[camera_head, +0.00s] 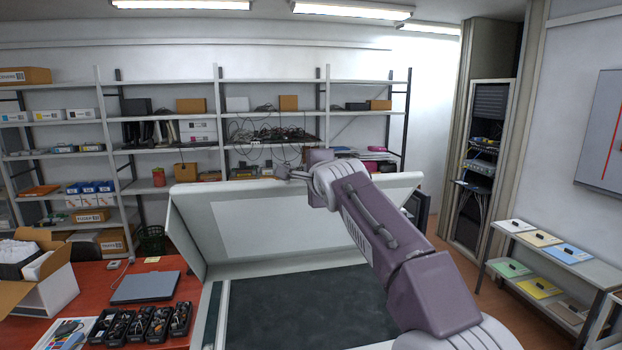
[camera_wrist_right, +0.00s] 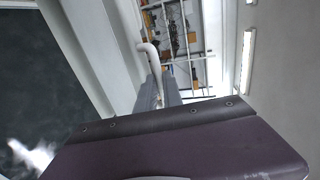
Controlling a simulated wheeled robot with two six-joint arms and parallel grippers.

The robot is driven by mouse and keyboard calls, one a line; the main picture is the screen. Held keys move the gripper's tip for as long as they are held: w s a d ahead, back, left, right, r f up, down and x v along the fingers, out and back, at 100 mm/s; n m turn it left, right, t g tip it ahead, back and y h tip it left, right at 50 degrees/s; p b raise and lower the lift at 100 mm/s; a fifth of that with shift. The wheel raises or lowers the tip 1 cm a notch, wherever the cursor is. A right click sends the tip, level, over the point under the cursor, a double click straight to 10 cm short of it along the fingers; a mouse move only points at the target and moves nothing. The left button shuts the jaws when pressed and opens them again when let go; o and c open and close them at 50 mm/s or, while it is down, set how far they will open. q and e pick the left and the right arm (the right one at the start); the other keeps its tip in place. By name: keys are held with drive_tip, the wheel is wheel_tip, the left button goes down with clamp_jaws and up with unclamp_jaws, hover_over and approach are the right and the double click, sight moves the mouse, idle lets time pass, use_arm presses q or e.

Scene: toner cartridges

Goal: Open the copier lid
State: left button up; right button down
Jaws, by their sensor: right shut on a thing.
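The copier lid (camera_head: 225,225) is raised and leans back, showing its pale underside. The dark glass bed (camera_head: 300,310) of the copier lies uncovered below it. My right arm reaches across the copier in the head view, with its gripper (camera_head: 297,172) at the lid's top edge. In the right wrist view my right gripper (camera_wrist_right: 157,90) is shut on the pale bent lid handle (camera_wrist_right: 150,55). The lid (camera_wrist_right: 88,40) and the dark glass (camera_wrist_right: 40,90) show to the left there. The arm hides part of the lid's right side. My left gripper is in neither view.
A red table (camera_head: 170,265) left of the copier holds a closed laptop (camera_head: 145,287), black bins (camera_head: 145,324) and an open cardboard box (camera_head: 45,290). Shelves (camera_head: 215,145) stand behind. A low rack (camera_head: 540,262) with folders stands at the right, with clear floor before it.

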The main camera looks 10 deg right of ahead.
drive_tip(key=shift+w+r, duration=0.15)
drive_tip(key=c, duration=1.5)
unclamp_jaws()
drive_tip(key=shift+s, duration=0.2)
drive_tip(key=b+v, duration=0.5)
drive_tip(key=v, duration=0.4)
